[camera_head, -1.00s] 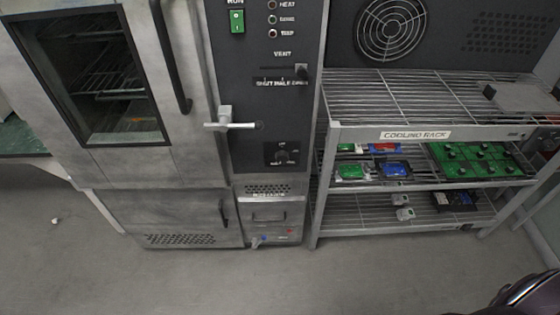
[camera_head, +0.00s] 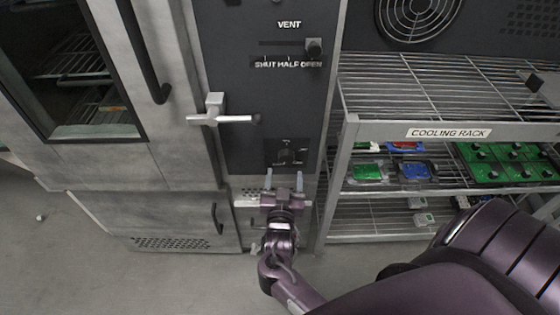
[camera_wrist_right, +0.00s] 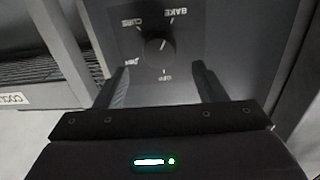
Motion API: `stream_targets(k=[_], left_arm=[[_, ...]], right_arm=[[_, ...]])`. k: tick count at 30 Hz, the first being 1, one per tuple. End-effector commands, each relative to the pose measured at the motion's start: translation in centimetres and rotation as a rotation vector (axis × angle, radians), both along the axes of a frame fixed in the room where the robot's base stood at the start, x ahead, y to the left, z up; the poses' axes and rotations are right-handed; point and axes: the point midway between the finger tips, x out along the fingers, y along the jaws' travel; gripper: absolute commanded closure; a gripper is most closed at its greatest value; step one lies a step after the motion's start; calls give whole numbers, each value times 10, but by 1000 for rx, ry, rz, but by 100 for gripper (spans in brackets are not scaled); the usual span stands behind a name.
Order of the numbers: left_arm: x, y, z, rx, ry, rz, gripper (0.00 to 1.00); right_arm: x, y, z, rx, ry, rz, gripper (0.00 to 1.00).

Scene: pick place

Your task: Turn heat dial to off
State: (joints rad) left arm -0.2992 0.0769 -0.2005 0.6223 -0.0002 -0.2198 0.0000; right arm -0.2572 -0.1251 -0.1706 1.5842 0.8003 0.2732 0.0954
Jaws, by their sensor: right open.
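The black heat dial (camera_head: 286,154) sits low on the oven's dark control panel. In the right wrist view the dial (camera_wrist_right: 159,52) shows upside down with marks around it, among them BAKE, CURE and OFF. Its pointer leans toward the BAKE side, though I cannot be sure which end is the pointer. My right gripper (camera_head: 284,180) is open and empty just below the dial in the head view. In the right wrist view its two fingers (camera_wrist_right: 163,85) stand apart on either side of the dial's line, not visibly touching it. My left gripper is not in view.
A grey door handle (camera_head: 222,118) sticks out at the upper left of the dial. The vent slider (camera_head: 314,46) is above. A cooling rack (camera_head: 350,132) with trays of boards stands close on the right. Open floor lies below the oven.

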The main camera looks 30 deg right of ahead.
Motion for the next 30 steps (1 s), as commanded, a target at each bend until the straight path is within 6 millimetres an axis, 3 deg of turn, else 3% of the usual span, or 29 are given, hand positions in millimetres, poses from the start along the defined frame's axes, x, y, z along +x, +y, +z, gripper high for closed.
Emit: stream_targets(k=[9, 21, 30], left_arm=[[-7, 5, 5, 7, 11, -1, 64], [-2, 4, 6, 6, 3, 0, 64], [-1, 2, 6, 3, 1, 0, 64]], right_arm=[[39, -29, 1, -1, 0, 2, 36], [47, -34, 0, 0, 2, 2, 36], [46, -34, 0, 0, 2, 2, 75]])
